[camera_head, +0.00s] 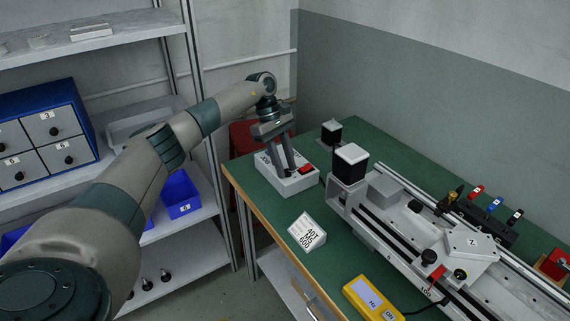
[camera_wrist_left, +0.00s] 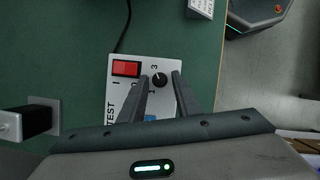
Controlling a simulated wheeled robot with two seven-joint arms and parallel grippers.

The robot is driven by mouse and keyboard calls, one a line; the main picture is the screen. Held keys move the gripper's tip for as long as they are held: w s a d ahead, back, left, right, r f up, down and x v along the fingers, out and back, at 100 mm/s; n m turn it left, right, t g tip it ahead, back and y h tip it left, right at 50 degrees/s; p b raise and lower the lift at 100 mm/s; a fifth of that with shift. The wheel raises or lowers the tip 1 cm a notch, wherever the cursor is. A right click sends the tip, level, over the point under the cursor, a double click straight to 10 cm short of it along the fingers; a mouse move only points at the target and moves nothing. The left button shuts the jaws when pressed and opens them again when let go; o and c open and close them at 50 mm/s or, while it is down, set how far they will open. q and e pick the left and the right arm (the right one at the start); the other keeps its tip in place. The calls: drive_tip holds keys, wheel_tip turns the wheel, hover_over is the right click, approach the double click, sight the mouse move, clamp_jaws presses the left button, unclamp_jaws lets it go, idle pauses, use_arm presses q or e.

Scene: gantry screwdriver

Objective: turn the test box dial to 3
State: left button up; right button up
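The test box (camera_head: 296,185) is a light grey box near the green bench's left end, with a red switch (camera_head: 306,169) on top. The left wrist view shows its top face (camera_wrist_left: 115,98) with "TEST", a red switch (camera_wrist_left: 126,68), the numbers 1 and 3, and a black dial (camera_wrist_left: 159,79). The 3 is just above the dial; where the dial points is too small to tell. My left gripper (camera_head: 287,166) points down over the box. In the wrist view its fingers (camera_wrist_left: 160,77) are apart, one on each side of the dial; contact is not visible. My right gripper is out of view.
A black-topped block (camera_head: 333,131) stands behind the box. A gantry rail (camera_head: 390,222) with a white-topped black block (camera_head: 350,163) is to the right. A printed card stand (camera_head: 307,232) and yellow meter (camera_head: 373,299) are in front. Shelves with blue bins (camera_head: 180,193) stand left.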

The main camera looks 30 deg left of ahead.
use_arm(q)
drive_tip(key=shift+r, duration=0.1)
idle(0.3)
